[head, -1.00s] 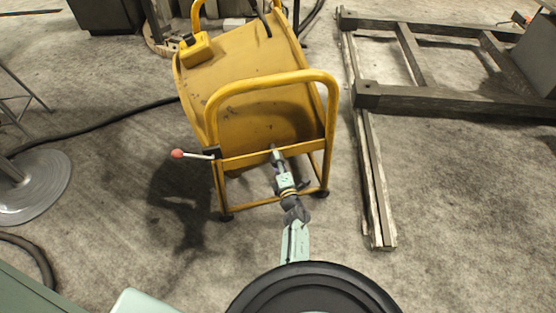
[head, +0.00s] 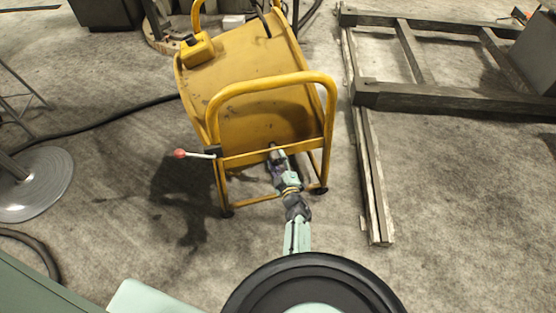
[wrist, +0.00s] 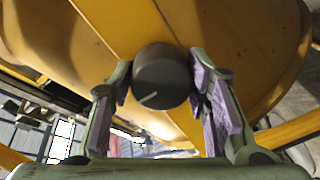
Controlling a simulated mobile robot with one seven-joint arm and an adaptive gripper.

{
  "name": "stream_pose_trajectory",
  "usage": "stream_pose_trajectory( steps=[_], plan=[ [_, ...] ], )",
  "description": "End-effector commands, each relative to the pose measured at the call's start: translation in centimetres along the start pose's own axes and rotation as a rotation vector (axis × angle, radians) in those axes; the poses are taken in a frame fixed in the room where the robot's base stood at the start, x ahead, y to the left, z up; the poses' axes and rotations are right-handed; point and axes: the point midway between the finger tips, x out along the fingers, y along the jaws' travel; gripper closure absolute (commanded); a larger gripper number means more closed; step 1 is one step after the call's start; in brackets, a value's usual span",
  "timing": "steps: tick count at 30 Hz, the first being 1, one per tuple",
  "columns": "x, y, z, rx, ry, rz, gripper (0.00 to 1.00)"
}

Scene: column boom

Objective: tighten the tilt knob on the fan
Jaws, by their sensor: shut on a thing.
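The fan (head: 262,84) is a yellow drum in a yellow tube frame on the floor. Its tilt knob (wrist: 161,82) is a dark round knob with a pale line pointing to the lower left in the wrist view. The knob sits on the yellow bar in front of the drum. My gripper (wrist: 162,88) has one finger on each side of the knob and is shut on it. In the head view my gripper (head: 276,152) is at the fan's lower crossbar, and the knob is hidden there.
A lever with a red ball end (head: 180,154) sticks out left of the fan frame. A black cable (head: 110,120) runs along the floor to the left. A timber frame (head: 440,96) and long planks (head: 372,185) lie to the right.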

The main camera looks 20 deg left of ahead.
Motion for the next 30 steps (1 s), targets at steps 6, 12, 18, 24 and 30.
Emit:
stream_pose_trajectory(
  steps=[6,12,18,24,30],
  plan=[
    [0.01,0.00,-0.01,0.025,0.002,0.000,0.84],
    [0.01,-0.01,0.00,0.028,0.002,0.000,0.84],
    [0.01,0.00,0.00,0.028,0.002,0.000,0.53],
    [0.01,0.00,0.00,0.026,0.001,0.000,0.40],
    [0.01,0.00,0.01,0.025,0.001,0.000,0.36]
  ],
)
